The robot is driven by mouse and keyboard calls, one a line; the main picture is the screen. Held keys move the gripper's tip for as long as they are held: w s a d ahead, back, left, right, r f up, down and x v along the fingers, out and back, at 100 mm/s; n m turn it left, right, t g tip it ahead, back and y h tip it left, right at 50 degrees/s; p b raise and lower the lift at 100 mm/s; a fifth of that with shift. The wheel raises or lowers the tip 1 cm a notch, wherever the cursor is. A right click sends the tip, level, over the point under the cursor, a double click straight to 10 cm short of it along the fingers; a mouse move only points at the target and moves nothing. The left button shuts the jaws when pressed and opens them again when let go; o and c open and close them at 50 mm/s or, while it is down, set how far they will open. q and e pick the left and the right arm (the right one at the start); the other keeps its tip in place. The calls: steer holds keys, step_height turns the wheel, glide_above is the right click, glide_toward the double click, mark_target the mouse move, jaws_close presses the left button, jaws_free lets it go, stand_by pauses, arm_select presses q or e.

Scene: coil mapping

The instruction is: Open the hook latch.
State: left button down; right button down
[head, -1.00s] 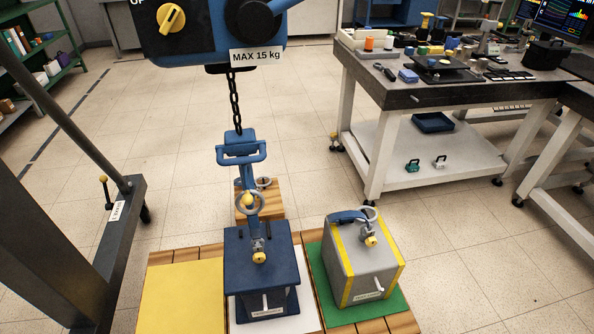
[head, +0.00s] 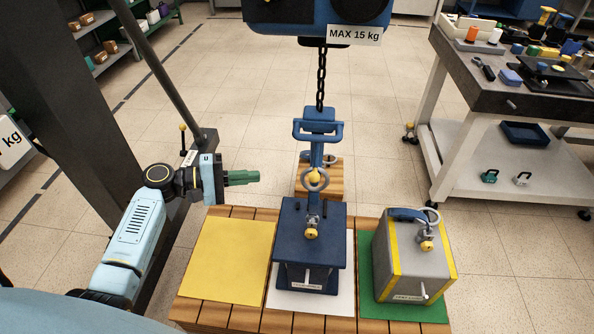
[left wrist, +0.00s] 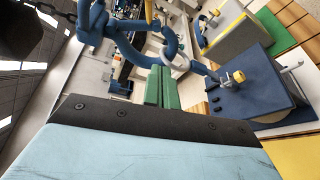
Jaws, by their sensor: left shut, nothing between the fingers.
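A blue hook (head: 317,150) hangs on a chain under the hoist, with a crossbar handle at its top. A yellow part (head: 315,175), apparently the latch, shows at the hook's lower end, by a grey ring (head: 316,183) above the dark blue box (head: 308,240). Whether the latch is open is too small to tell. My left gripper (head: 257,177) has green fingers shut together and empty, left of the hook and apart from it. In the left wrist view the green fingers (left wrist: 162,92) point towards the blue hook (left wrist: 110,30) and ring (left wrist: 178,60). My right gripper is out of view.
The hoist body (head: 300,15) hangs above. A grey box with yellow edges (head: 405,262) stands on a green mat (head: 367,285) at right. A yellow mat (head: 225,260) lies bare at left. A workbench (head: 490,100) stands at back right. A dark post (head: 70,90) rises at left.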

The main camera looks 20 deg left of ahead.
mark_target(313, 170)
arm_select(q)
steer(key=shift+h, duration=0.4)
steer(key=w+d+r, duration=0.1)
steer(key=d, duration=0.2)
steer(key=w+d+r, duration=0.1)
steer(key=d, duration=0.3)
steer(key=w+d+r, duration=0.1)
steer(key=d, duration=0.3)
steer(key=shift+w+p, duration=0.1)
steer(key=shift+p, duration=0.2)
steer(key=shift+d+f, duration=0.1)
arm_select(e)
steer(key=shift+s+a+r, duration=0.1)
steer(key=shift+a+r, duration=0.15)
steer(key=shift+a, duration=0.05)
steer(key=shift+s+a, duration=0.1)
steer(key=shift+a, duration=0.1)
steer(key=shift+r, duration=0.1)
